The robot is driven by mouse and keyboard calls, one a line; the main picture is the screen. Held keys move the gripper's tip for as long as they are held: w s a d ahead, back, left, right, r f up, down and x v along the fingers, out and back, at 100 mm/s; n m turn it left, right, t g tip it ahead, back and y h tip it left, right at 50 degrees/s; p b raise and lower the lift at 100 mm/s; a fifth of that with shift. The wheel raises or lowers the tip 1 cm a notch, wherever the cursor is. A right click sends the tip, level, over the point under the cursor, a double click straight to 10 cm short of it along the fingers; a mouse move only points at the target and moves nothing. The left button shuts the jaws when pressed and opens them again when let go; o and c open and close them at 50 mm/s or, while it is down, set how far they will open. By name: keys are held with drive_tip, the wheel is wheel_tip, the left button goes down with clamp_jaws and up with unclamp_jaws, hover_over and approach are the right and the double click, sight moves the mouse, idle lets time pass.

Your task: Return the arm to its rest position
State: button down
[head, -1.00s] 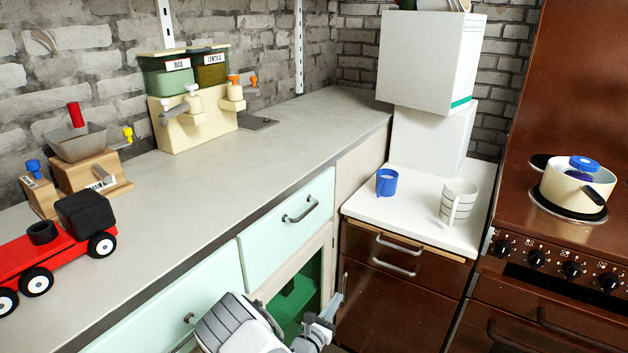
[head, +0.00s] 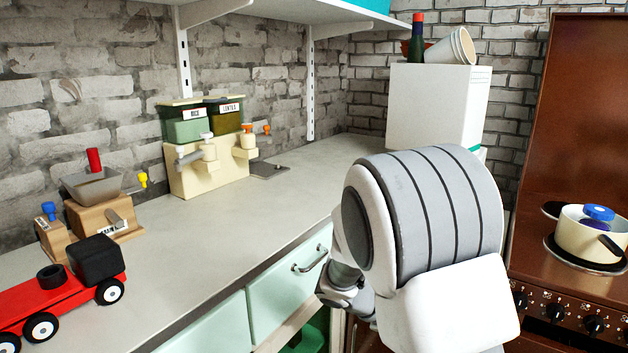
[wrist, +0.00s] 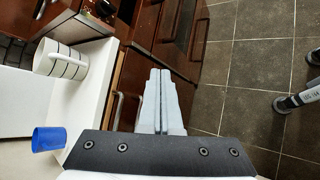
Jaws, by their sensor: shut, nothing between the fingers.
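My arm (head: 425,225) is raised in the head view, in front of the counter and the drawer fronts. Its large grey and white link hides the lower white cabinet, the cups and part of the brown drawers. My gripper's fingers are hidden in the head view. In the wrist view my gripper (wrist: 162,75) is shut and empty, its two grey fingers side by side. Below it are the brown drawer fronts (wrist: 180,35) and the tiled floor (wrist: 245,75). Nothing touches the fingers.
The wrist view shows a striped white mug (wrist: 62,62) and a blue cup (wrist: 48,139) on the white top. A red toy truck (head: 62,295) stands on the grey counter (head: 215,235). A pot (head: 590,235) sits on the stove. A shelf (head: 270,14) hangs above.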

drive_tip(key=s+a+r+m+t+y, duration=0.2)
drive_tip(key=s+a+r+m+y, duration=0.25)
drive_tip(key=s+r, duration=0.4)
drive_tip(key=s+a+r+m+t+y, duration=0.25)
drive_tip(key=s+r+m+y, duration=0.3)
drive_tip(key=s, duration=0.65)
wheel_tip(320, 180, up, 21)
drive_tip(key=p, duration=2.1)
drive_tip(key=shift+s+a+r+p, duration=0.2)
drive_tip(key=shift+a+p, duration=0.1)
drive_tip(key=shift+a, duration=0.05)
